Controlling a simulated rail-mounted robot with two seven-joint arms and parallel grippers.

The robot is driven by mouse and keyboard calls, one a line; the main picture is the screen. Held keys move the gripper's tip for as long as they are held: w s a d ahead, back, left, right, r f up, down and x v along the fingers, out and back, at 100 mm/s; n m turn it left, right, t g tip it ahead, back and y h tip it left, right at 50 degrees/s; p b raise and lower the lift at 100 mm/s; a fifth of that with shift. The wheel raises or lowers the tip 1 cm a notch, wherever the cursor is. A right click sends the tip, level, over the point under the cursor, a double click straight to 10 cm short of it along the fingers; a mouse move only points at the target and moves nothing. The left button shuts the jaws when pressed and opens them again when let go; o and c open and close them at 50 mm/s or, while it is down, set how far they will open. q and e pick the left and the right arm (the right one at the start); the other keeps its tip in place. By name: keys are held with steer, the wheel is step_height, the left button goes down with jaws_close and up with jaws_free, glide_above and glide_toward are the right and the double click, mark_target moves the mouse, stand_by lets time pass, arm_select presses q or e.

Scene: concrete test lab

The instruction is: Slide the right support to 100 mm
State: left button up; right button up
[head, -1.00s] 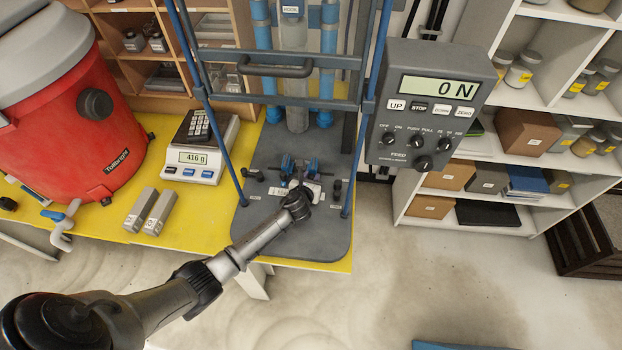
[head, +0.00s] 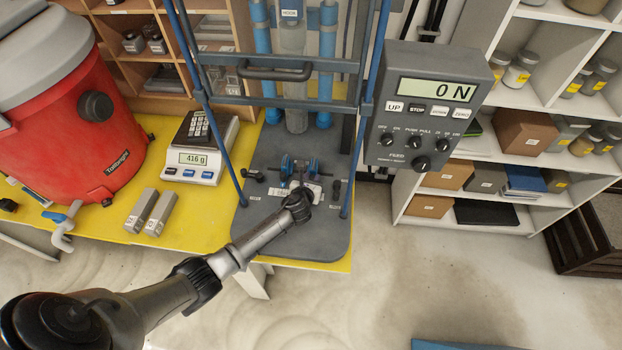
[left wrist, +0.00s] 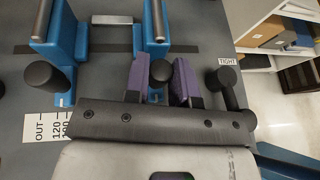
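The right support (left wrist: 154,28) is a blue block with a steel roller on top, in the left wrist view. A black knob (left wrist: 160,73) stands in front of it. The matching left support (left wrist: 60,42) is to its left, with its own black knob (left wrist: 42,75). My left gripper (head: 299,184) is at the supports in the head view. In the left wrist view its purple finger pads (left wrist: 161,80) stand either side of the right support's knob, which fills the gap between them. A scale label (left wrist: 57,128) reads OUT, 120, 100; the rest is hidden by the gripper. My right gripper is not in view.
A lever with a black knob (left wrist: 228,76) stands by the TIGHT label, close right of my fingers. Blue guard posts (head: 347,190) flank the grey base plate (head: 300,245). A control box (head: 425,115) reading 0 N hangs at right. A scale (head: 203,160) stands left.

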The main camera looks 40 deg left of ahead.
arm_select(q)
steer(key=o, duration=0.4)
steer(key=shift+o, duration=0.2)
steer(key=shift+s+d+r, duration=0.2)
steer(key=shift+s+r, duration=0.1)
steer(key=shift+s, duration=0.2)
steer(key=p+v, duration=0.2)
steer(key=v, duration=0.9)
steer(key=shift+s, duration=0.1)
steer(key=shift+s+d+r, duration=0.3)
steer(key=shift+s+r, duration=0.05)
steer(key=shift+s, duration=0.25)
